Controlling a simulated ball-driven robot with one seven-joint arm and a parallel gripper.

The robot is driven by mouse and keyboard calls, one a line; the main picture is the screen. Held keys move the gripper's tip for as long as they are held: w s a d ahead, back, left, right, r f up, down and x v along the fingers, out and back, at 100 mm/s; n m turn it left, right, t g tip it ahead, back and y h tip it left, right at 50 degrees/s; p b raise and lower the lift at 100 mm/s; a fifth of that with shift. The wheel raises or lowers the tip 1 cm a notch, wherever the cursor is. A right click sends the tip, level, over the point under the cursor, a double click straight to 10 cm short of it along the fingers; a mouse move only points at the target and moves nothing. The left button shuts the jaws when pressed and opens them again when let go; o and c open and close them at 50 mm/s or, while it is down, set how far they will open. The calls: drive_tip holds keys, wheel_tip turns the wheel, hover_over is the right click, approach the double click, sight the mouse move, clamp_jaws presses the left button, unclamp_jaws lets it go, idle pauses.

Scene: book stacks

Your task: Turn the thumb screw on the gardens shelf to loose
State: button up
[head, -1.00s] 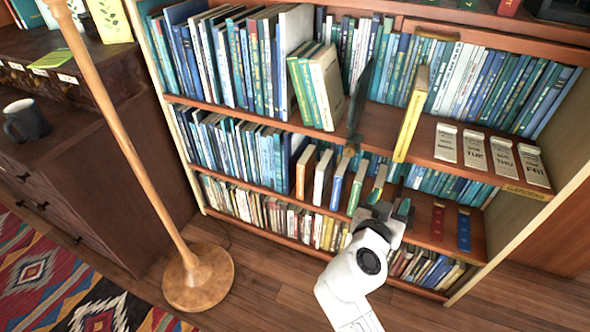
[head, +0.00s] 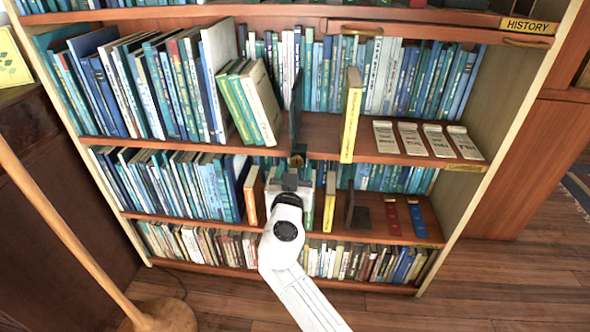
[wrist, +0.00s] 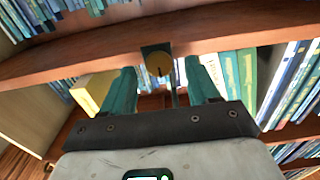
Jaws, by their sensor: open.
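The thumb screw is a small round brass knob (head: 297,161) under the front edge of the gardens shelf (head: 388,157), below a dark upright bookend (head: 296,112). In the wrist view the brass knob (wrist: 158,64) sits on a dark plate at the shelf edge, straight ahead between my fingers. My gripper (wrist: 160,88) is open, with a teal finger on each side and nothing held. In the head view my gripper (head: 291,178) is just below the knob. I cannot tell whether the fingers reach around the knob.
A yellow book (head: 351,122) juts out on the gardens shelf, right of the knob. White day markers (head: 423,138) lie further right. Books stand on the shelf below, including an orange one (head: 251,195) left of my gripper. A floor lamp pole (head: 60,228) stands at left.

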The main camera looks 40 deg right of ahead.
drive_tip(key=shift+x, duration=0.75)
drive_tip(key=shift+c, duration=0.2)
drive_tip(key=c, duration=1)
